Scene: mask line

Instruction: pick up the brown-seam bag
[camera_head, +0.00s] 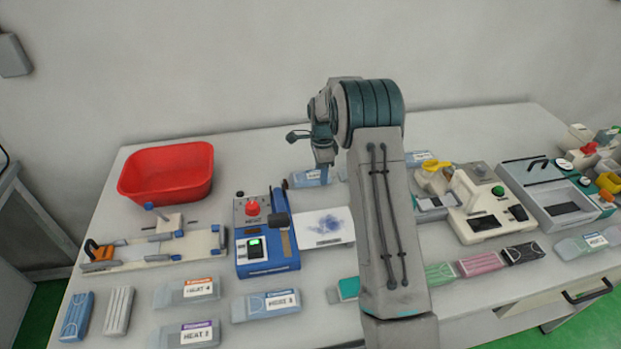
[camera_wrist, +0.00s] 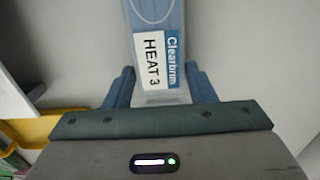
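My gripper (camera_head: 323,160) is low over the far part of the table, behind the blue sealer. In the wrist view its two fingers (camera_wrist: 160,80) stand on either side of a clear bag labelled HEAT 3 (camera_wrist: 152,55), with a blue strip reading Clearbrim. I cannot tell whether they press on it or only straddle it. A blue-labelled bag (camera_head: 308,177) shows just under the gripper in the head view. I see no clearly brown seam on any bag. A HEAT 4 bag (camera_head: 187,292) with an orange strip lies at front left.
The blue sealer (camera_head: 265,240) stands close in front of my gripper. A red bin (camera_head: 167,172) is at back left. More labelled bags, including one with a purple strip (camera_head: 185,335), lie along the front. Machines (camera_head: 485,205) crowd the right.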

